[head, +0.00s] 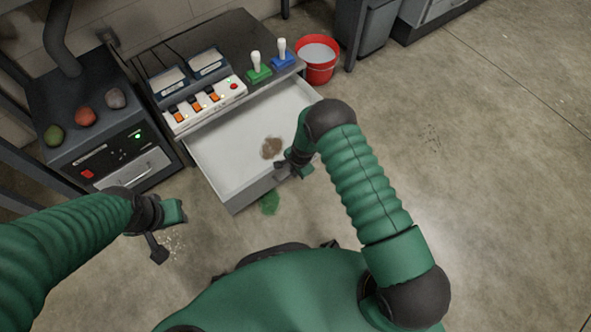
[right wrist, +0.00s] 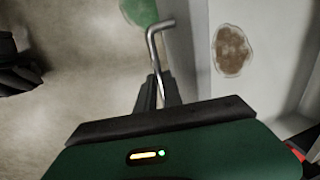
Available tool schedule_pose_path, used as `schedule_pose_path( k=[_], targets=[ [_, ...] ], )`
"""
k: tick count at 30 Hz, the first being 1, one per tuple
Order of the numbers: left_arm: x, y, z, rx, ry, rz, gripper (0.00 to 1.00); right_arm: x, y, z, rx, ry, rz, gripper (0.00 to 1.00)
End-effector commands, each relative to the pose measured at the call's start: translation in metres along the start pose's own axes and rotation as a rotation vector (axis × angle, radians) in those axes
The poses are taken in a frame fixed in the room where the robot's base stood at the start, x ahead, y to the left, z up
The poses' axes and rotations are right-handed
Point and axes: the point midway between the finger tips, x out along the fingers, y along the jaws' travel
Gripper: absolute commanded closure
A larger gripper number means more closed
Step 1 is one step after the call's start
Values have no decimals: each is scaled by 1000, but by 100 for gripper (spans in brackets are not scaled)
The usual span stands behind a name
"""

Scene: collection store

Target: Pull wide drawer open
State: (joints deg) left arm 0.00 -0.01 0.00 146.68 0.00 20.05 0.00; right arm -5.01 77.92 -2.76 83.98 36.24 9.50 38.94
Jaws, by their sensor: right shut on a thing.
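The wide drawer (head: 240,125) stands pulled out from under the dark cabinet top (head: 215,38). Its pale inside is bare except for a brown patch (head: 271,148). The same patch shows at the right in the right wrist view (right wrist: 233,50). My right gripper (head: 284,166) is at the drawer's front. In the right wrist view its dark fingers (right wrist: 158,95) are shut on the bent metal handle (right wrist: 158,42). The rest of the handle is hidden. My left gripper (head: 170,228) hangs over the floor, apart from the drawer; its jaw gap is unclear.
A switch panel (head: 205,103) and green and blue joysticks (head: 258,68) sit on the cabinet. A red bucket (head: 317,72) stands right of it. A dark unit (head: 95,125) with coloured lumps stands left. A green patch (head: 270,203) marks the floor. The right floor is clear.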

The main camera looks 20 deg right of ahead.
Motion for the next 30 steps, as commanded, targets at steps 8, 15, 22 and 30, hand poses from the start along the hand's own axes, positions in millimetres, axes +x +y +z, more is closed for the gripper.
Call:
schedule_pose_path(
  k=[8,15,22,30],
  targets=[
    [-1,0,0,0,0,0,64,0,0,0,0,0,-2,100],
    [0,0,0,0,0,0,64,0,0,0,0,0,-2,80],
    [0,0,0,0,0,0,64,0,0,0,0,0,-2,68],
    [-10,0,-2,0,0,0,64,-14,-2,0,1,1,-3,68]
  ],
)
